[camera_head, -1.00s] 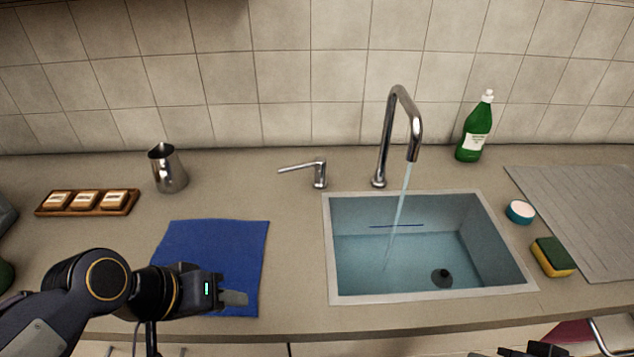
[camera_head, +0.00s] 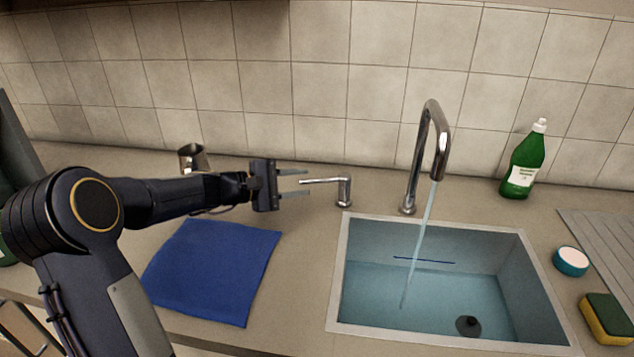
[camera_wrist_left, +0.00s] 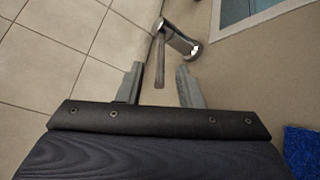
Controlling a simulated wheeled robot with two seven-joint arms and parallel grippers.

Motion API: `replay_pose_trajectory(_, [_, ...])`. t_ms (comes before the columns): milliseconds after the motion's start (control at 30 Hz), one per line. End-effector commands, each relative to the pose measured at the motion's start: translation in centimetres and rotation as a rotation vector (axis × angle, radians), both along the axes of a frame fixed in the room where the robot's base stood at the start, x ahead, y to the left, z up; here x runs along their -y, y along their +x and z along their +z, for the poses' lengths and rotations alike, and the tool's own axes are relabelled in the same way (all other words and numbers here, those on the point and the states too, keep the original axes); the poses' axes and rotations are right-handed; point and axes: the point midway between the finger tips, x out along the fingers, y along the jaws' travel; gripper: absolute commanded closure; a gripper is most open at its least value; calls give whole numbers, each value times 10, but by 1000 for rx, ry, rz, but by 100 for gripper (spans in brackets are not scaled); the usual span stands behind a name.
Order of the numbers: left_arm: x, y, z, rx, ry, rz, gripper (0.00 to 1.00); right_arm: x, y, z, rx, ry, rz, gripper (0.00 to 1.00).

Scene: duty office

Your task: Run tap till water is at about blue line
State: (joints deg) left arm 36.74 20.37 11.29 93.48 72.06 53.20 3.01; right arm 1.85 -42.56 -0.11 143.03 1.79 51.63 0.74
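The chrome tap (camera_head: 435,150) runs, with a thin water stream (camera_head: 420,240) falling into the sink (camera_head: 337,290). Water (camera_head: 385,295) covers the sink floor, and its edge on the back wall appears just below the blue line (camera_head: 424,260). The tap lever (camera_head: 328,181) points left from its short post; it also shows in the left wrist view (camera_wrist_left: 160,60). My left gripper (camera_head: 307,182) is open at the lever's free end. In the left wrist view, the lever end lies between the open fingers (camera_wrist_left: 160,72), with gaps beside it. My right gripper is out of view.
A blue cloth (camera_head: 215,270) lies left of the sink. A metal jug (camera_head: 192,158) stands behind my left arm. A green bottle (camera_head: 524,165), a round blue-and-white item (camera_head: 571,262) and a sponge (camera_head: 607,320) are at right. The tiled wall stands close behind.

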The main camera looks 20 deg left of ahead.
Motion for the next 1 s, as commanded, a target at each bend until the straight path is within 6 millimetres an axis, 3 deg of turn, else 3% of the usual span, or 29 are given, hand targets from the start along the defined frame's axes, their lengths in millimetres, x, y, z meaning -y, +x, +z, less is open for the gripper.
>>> replay_pose_trajectory(300, [27,31,-9,0,0,-2,67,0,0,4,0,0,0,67])
replay_pose_trajectory(633, [30,35,-10,0,2,0,67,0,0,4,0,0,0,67])
replay_pose_trajectory(900, [30,35,-10,-1,2,-1,100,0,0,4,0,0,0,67])
replay_pose_trajectory(1000, [30,35,-10,-1,2,-1,100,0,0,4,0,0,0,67])
